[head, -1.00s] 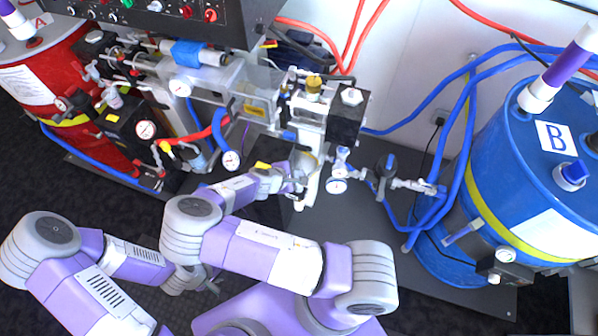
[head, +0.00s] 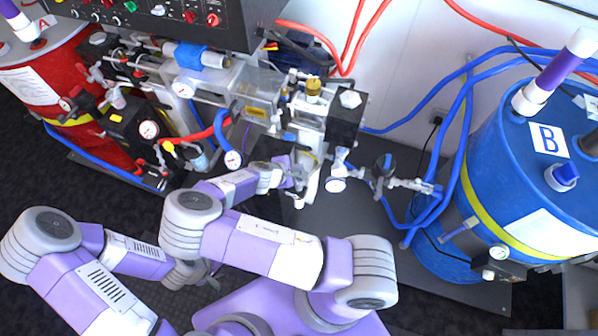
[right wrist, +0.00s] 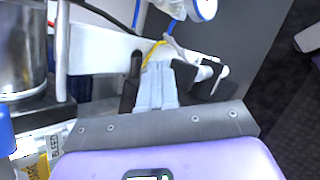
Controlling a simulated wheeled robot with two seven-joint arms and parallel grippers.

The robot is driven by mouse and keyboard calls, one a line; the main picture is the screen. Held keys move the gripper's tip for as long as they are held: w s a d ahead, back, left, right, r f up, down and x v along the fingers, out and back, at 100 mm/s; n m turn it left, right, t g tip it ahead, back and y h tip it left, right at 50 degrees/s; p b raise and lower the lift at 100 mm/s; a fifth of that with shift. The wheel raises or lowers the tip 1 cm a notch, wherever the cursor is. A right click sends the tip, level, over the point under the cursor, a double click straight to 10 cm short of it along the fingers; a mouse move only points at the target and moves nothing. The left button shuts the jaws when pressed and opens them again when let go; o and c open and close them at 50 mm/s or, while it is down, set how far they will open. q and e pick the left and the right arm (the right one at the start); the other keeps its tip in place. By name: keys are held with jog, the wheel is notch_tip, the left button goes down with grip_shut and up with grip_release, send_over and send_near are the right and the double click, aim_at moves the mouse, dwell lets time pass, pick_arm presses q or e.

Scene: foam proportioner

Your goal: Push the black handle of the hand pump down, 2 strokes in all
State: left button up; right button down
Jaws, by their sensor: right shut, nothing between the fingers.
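My right gripper (head: 298,180) is shut and empty beside the white lower body of the pump unit (head: 310,133) in the head view. In the right wrist view its pale fingers (right wrist: 156,86) are together, pointing at a white bar that passes behind them. A dark part (right wrist: 212,77) lies just right of the fingers; I cannot tell whether it is the pump's black handle or whether the fingers touch it. In the head view the handle is too small or hidden by the gripper to make out. My left gripper (head: 209,279) is mostly hidden behind my right arm.
The blue drum B (head: 490,200) stands at the right, with blue hoses looping from it. A red drum (head: 50,85) and the black control panel (head: 165,18) are at the left. The dark base plate is clear below the gauge.

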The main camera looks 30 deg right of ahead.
notch_tip(320, 180, up, 4)
jog(key=p, duration=0.3)
jog(key=shift+r, duration=0.15)
dwell(2.3)
